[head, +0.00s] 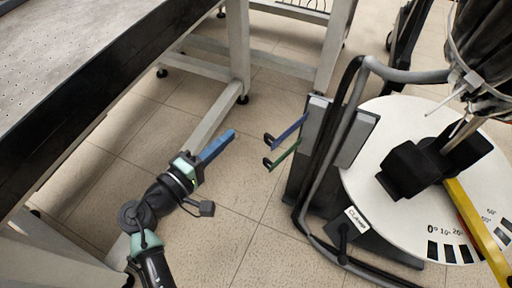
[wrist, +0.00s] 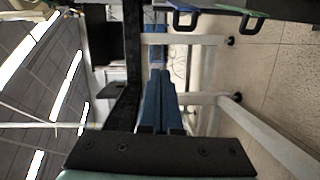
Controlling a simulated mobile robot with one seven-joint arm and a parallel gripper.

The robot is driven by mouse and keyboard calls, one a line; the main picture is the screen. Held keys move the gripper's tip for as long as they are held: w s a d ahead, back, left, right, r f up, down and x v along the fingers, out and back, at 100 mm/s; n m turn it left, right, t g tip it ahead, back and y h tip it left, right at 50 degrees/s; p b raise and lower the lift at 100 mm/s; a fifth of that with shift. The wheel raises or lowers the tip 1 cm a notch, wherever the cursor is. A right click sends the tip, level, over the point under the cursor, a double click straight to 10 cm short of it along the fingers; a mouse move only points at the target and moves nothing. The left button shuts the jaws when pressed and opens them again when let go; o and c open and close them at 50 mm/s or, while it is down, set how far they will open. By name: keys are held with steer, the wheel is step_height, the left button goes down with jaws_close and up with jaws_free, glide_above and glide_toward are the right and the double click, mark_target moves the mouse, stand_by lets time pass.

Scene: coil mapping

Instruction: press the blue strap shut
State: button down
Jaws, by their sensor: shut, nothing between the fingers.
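The blue strap (head: 289,131) sticks out to the left from a dark upright panel in the head view, with a black loop at its free end. A green strap (head: 284,156) with a similar loop sticks out just below it. My gripper (head: 232,133) is left of both straps, with a clear gap between its blue fingertips and the blue strap's loop. In the wrist view the fingers (wrist: 160,73) lie together and hold nothing. Two black strap loops show at the top edge there; most of each strap is cut off.
The panel (head: 312,128) stands beside a round white disc (head: 385,200) with angle marks. Thick dark cables (head: 331,150) run down next to it. A perforated-top table (head: 95,45) fills the upper left. The tiled floor (head: 255,190) between is clear.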

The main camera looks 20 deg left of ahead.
step_height(320, 180, down, 5)
steer(key=s+a+n+b, duration=0.1)
steer(key=s+n, duration=0.1)
steer(key=w+d+b, duration=0.3)
steer(key=w+d, duration=0.2)
steer(key=w, duration=0.2)
steer(key=shift+w+d+r+t, duration=0.3)
steer(key=shift+w+d+r, duration=0.05)
steer(key=shift+s+d+y, duration=0.3)
steer(key=shift+d+y, duration=0.05)
steer(key=shift+y, duration=0.15)
